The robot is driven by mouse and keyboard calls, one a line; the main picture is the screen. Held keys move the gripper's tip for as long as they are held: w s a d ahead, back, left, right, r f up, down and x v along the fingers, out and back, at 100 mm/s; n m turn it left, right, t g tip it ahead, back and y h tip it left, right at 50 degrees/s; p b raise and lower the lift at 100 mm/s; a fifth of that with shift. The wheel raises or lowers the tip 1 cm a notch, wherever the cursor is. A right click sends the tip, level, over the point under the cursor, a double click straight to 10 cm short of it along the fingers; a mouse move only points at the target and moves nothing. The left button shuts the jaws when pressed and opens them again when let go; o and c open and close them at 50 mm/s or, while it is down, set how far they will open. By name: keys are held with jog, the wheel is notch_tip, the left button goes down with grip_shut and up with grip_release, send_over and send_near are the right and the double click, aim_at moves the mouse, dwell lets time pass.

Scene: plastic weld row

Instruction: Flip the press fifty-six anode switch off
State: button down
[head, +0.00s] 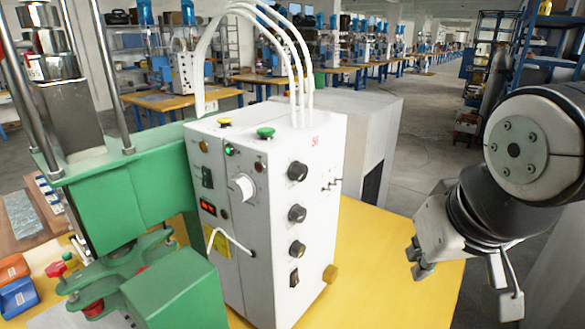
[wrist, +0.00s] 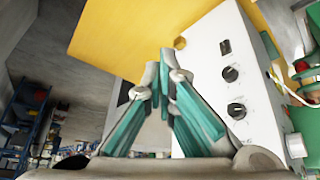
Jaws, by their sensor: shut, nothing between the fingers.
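The white control box (head: 265,210) stands on a yellow table and has a small red number on its right face, too small to read surely. The front face has another dark rocker switch (head: 207,178). I cannot read which switch is the anode switch. My gripper (head: 420,262) is right of the box, apart from it.
A green press (head: 140,200) stands left of the box, with white cables arching above. The yellow table (head: 390,260) is bare to the right of the box. A grey cabinet (head: 370,140) stands behind.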

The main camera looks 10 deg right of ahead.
jog(key=w+d+r+m+t+h+p, duration=0.25)
jog(key=w+d, duration=0.45)
jog(key=w, duration=0.6)
jog(key=m+t+y+p, duration=0.2)
jog(key=t+y+p, duration=0.4)
jog(key=y, duration=0.6)
send_near(339, 180)
jog(key=d, duration=0.1)
jog(key=d+r, duration=0.1)
jog(key=d, duration=0.1)
jog(key=shift+d+r+n+t+b, duration=0.1)
jog(key=shift+r+n+t+b, duration=0.15)
jog(key=shift+r+b, duration=0.1)
jog(key=shift+w+h, duration=0.1)
jog(key=shift+h, duration=0.15)
jog(key=x, duration=0.9)
jog(key=shift+w+a+f, duration=0.15)
jog(key=shift+w+a, duration=0.05)
jog(key=shift+w, duration=0.1)
jog(key=shift+s+f, duration=0.2)
jog(key=shift+f, duration=0.05)
